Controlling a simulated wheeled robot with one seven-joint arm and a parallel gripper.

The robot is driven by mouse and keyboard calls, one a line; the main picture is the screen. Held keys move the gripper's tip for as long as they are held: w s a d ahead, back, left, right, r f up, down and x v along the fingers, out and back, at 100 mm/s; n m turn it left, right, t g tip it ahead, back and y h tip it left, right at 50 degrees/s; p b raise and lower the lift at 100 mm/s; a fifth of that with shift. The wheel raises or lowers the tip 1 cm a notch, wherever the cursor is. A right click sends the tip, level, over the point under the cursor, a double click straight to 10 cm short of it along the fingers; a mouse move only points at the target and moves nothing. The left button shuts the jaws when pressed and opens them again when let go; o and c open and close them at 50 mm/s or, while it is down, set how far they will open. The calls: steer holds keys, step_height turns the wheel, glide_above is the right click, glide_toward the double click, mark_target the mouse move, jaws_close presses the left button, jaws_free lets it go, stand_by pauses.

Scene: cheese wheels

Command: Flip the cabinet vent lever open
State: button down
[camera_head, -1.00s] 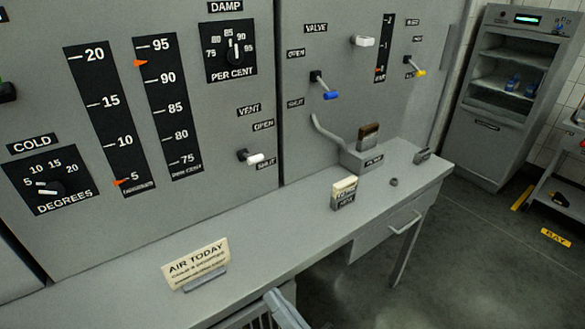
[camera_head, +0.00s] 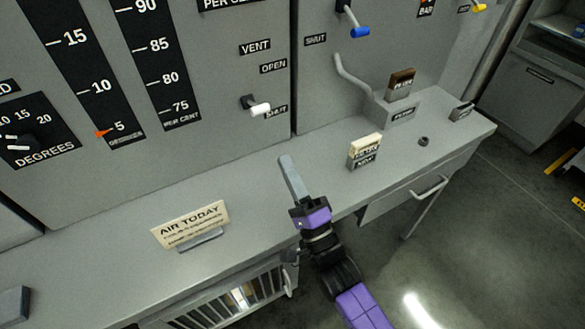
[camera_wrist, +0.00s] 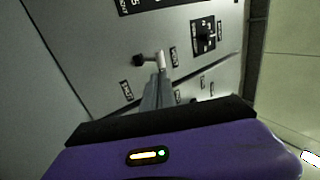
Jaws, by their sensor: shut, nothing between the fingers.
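The vent lever (camera_head: 260,109) is a short white-tipped handle on a dark pivot, on the grey cabinet front (camera_head: 215,75). Its tip points right and slightly down, beside the SHUT label (camera_head: 276,112); the OPEN label (camera_head: 273,67) is above it. My gripper (camera_head: 285,165) is shut and empty, its fingers pointing up, below and right of the lever and apart from it in the head view. In the wrist view, the lever (camera_wrist: 157,60) shows just beyond my fingertips (camera_wrist: 160,75); I cannot tell the exact gap there.
A blue-tipped valve lever (camera_head: 360,32) is on the right panel. On the grey ledge (camera_head: 120,245) stand an AIR TODAY card (camera_head: 190,224), a small card holder (camera_head: 365,150) and a box with a pipe (camera_head: 395,110). The ledge between the cards is mostly clear.

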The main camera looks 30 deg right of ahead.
mark_target(256, 107)
steer(key=p+x, duration=0.2)
steer(key=x, duration=0.7)
steer(key=shift+w+r+p, duration=0.2)
steer(key=shift+w+p, duration=0.1)
steer(key=shift+p, duration=0.05)
steer(key=shift+w+r, duration=0.15)
steer(key=shift+r, duration=1.2)
